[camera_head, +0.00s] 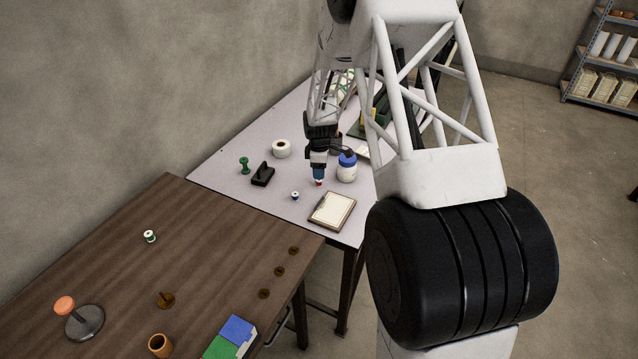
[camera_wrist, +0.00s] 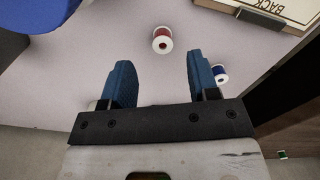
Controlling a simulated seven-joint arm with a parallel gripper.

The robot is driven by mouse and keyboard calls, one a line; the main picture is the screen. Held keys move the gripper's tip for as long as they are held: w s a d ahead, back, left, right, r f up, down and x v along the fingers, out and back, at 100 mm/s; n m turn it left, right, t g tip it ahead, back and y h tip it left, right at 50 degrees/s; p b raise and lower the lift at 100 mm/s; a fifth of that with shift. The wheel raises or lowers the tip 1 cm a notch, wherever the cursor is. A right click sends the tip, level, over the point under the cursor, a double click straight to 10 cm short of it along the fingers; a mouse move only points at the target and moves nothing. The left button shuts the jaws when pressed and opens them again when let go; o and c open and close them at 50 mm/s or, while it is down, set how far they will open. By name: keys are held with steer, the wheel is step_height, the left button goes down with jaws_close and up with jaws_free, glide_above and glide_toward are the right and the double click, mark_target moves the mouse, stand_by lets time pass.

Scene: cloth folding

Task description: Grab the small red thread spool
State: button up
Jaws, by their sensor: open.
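The small red thread spool (camera_wrist: 162,40) has white ends and lies on the light table, just beyond my open fingertips in the wrist view. It sits roughly in line with the gap between them. My gripper (camera_wrist: 157,75) has blue fingers spread apart with nothing between them. In the head view my gripper (camera_head: 318,174) points down at the light table. The red spool (camera_head: 318,184) shows there as a small red bit right below the fingertips, partly hidden by them. A blue spool (camera_wrist: 220,74) lies close beside my right finger in the wrist view; it also shows in the head view (camera_head: 295,195).
A clipboard (camera_head: 332,210) and a blue-lidded jar (camera_head: 347,167) stand close to my gripper. A black stamp-like object (camera_head: 262,174), a green spool (camera_head: 244,164) and a tape roll (camera_head: 281,148) are to the left. A brown table (camera_head: 200,260) adjoins in front.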

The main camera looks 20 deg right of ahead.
steer(key=shift+s+a+f, duration=0.1)
steer(key=shift+a+f, duration=0.05)
steer(key=shift+f, duration=2.35)
steer(key=shift+c, duration=0.5)
steer(key=c, duration=0.9)
steer(key=shift+r, duration=0.1)
steer(key=shift+r, duration=0.7)
step_height(320, 180, up, 2)
steer(key=s, duration=0.5)
steer(key=s+a+r, duration=0.1)
steer(key=s, duration=0.4)
steer(key=s+a, duration=0.1)
steer(key=s, duration=0.4)
steer(key=shift+s+r, duration=0.2)
steer(key=shift+s, duration=0.2)
